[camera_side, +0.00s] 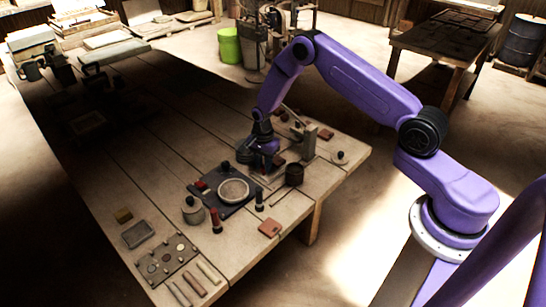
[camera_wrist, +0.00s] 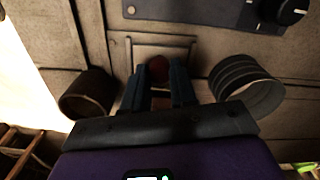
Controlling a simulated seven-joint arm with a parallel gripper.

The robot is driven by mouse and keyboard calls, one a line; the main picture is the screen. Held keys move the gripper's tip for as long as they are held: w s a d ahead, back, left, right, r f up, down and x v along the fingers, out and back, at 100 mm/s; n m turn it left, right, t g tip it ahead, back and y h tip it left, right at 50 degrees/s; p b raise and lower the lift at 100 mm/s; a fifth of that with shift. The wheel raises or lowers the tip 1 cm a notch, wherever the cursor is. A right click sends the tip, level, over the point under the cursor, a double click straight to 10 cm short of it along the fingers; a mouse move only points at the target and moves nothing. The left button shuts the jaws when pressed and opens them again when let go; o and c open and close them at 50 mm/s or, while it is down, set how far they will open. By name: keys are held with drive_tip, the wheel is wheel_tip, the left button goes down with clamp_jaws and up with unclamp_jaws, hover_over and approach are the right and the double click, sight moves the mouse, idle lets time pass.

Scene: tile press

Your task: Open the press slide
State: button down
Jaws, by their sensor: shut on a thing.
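In the side view my gripper (camera_side: 264,163) reaches down over the middle of the bench; the arm hides most of what it grips. In the wrist view the two dark blue fingers of my gripper (camera_wrist: 160,84) are shut on a reddish-brown knob (camera_wrist: 158,67). The knob stands at a pale rectangular framed panel (camera_wrist: 163,47), which looks like the press slide. How far the slide is drawn out I cannot tell.
In the wrist view a dark cylinder (camera_wrist: 82,96) stands left of the fingers and a ribbed one (camera_wrist: 246,80) right. A dark plate (camera_wrist: 226,12) with a black knob lies beyond. On the bench stand a dark pot (camera_side: 294,174), an upright post (camera_side: 309,142) and a lidded jar (camera_side: 192,211).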

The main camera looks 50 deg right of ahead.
drive_tip(key=shift+a, duration=0.2)
drive_tip(key=c, duration=0.9)
unclamp_jaws()
wheel_tip(320, 180, up, 18)
drive_tip(key=shift+f, duration=0.25)
